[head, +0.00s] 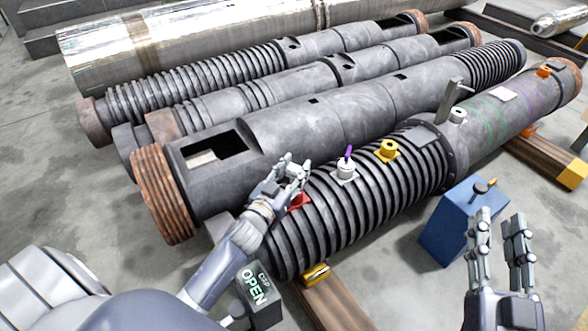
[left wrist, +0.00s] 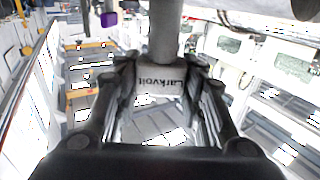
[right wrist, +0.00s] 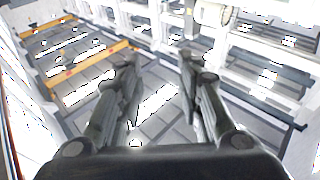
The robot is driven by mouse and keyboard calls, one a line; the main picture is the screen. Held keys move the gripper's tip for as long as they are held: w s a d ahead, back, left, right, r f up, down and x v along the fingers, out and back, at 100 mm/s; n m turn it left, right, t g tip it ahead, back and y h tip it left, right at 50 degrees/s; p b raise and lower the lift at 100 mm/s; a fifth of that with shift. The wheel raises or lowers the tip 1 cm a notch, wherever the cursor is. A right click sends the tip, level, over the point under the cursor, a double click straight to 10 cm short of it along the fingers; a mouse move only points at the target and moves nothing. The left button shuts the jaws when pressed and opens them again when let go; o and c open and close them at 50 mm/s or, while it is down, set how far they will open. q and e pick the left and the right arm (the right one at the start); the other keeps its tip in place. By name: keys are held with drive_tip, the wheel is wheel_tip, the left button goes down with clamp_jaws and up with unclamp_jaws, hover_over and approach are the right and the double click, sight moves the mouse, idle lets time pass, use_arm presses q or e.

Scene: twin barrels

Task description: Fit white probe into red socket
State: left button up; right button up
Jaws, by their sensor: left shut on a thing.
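My left gripper (head: 293,172) is just above and behind the red socket (head: 299,202) on the ribbed barrel in the head view. It is shut on a white piece lettered "Larkvolt" (left wrist: 162,78), joined to a grey shaft (left wrist: 164,30) in the left wrist view; this looks like the white probe. In the head view the fingers mostly hide it. The gripper overlaps the socket there, so I cannot tell whether probe and socket touch. My right gripper (head: 502,238) is open and empty at the right; its fingers also show apart in the right wrist view (right wrist: 160,75).
A white socket with a purple-tipped piece (head: 346,170) and a yellow socket (head: 388,151) stand further along the ribbed barrel (head: 375,205). A blue box (head: 455,225) stands behind my right gripper. A dark box marked "OPEN" (head: 256,295) is below my left arm. Other barrels lie behind.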

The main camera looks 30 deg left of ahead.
use_arm(q)
drive_tip(key=shift+f, duration=0.1)
use_arm(e)
drive_tip(key=shift+s+r+t, duration=0.1)
drive_tip(key=shift+r+t, duration=0.2)
drive_tip(key=shift+r, duration=0.25)
use_arm(q)
drive_tip(key=o, duration=1.2)
use_arm(e)
drive_tip(key=shift+f, duration=0.1)
drive_tip(key=shift+f, duration=0.15)
use_arm(q)
drive_tip(key=s, duration=1.2)
drive_tip(key=shift+f, duration=0.1)
